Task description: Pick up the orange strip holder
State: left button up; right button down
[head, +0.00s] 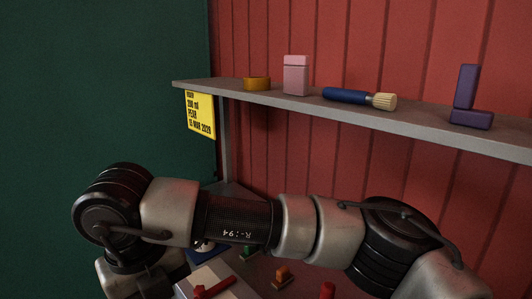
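A small orange piece (283,272) on a brownish base stands on the lower surface, at the bottom middle of the head view, just below my arm. A yellow-orange, low, ring-like piece (257,83) sits on the shelf at its left end. I cannot tell for sure which of these is the strip holder. One of my arms crosses the lower part of the view and hides much of the surface behind it. Neither gripper shows in the head view.
The grey shelf (225,88) also holds a pink block (296,77), a blue-handled brush (345,96) and a purple L-shaped piece (467,100). A yellow label (200,115) hangs below it. Below are a green piece (248,252) and a red piece (327,290).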

aim_at(284, 277)
jog(key=k, duration=1.5)
